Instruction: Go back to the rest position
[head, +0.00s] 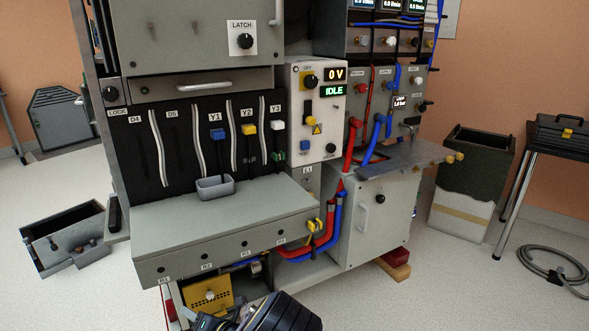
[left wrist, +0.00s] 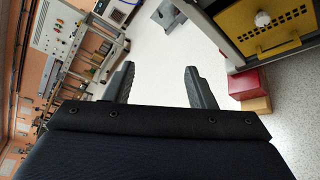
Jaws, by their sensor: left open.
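My left gripper shows at the bottom of the head view (head: 232,318), low in front of the grey gantry cabinet (head: 220,225). In the left wrist view its two dark fingers (left wrist: 158,88) stand wide apart with nothing between them but floor. The yellow perforated panel (head: 208,295) is just behind the gripper in the head view. It also shows at the upper right of the left wrist view (left wrist: 262,28), apart from the fingers. My right gripper is in neither view.
A red block (left wrist: 246,84) and a wooden block lie right of the fingers in the left wrist view. A grey open bin (head: 65,240) stands on the floor at left. A dark bin (head: 480,165), a table with a black toolbox (head: 562,135) and a coiled hose (head: 553,272) are at right.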

